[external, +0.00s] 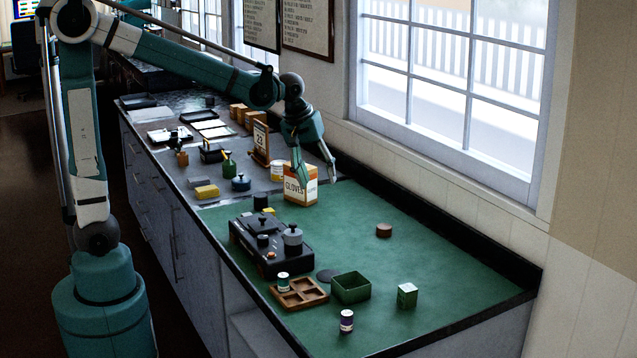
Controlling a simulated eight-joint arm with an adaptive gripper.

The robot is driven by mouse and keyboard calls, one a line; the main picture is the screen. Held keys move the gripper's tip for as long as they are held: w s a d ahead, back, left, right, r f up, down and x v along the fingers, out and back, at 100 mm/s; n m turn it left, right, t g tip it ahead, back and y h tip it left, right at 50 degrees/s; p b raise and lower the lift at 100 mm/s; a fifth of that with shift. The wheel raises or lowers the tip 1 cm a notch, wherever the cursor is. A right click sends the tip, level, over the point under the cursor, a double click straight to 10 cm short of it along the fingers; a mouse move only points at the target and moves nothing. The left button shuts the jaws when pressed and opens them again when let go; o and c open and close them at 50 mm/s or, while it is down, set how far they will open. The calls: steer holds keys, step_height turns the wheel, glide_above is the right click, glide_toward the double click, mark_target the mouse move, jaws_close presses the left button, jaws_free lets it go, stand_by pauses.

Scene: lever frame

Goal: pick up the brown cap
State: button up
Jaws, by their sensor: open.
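The brown cap (384,230) is a small, low round piece on the bare right part of the green mat (440,262). My gripper (317,178) is open, its two fingers apart and pointing down. It is up and to the left of the cap in the picture, apart from it, near the box marked GLOVES (300,188). One finger overlaps the box in the picture; I cannot tell whether they touch.
A black device (270,250) with knobs stands left of the cap. In front are a wooden compartment tray (299,301), an open green box (351,288), a green block (407,295) and a purple-and-white spool (346,321). A dark raised edge (440,215) runs along the window wall. The mat around the cap is clear.

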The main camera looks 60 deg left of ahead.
steer(key=w+d+f+n+g+p, duration=0.2)
steer(key=w+n+p, duration=0.25)
steer(key=w, duration=0.75)
steer(key=n+g+p, duration=0.1)
steer(key=n+p, duration=0.2)
steer(key=p, duration=0.4)
glide_above(384, 226)
steer(key=f, duration=0.9)
steer(key=shift+s+d, duration=0.1)
steer(key=shift+s, duration=0.1)
steer(key=shift+f, duration=1.3)
steer(key=shift+w+f, duration=0.2)
steer(key=shift+f, duration=2.4)
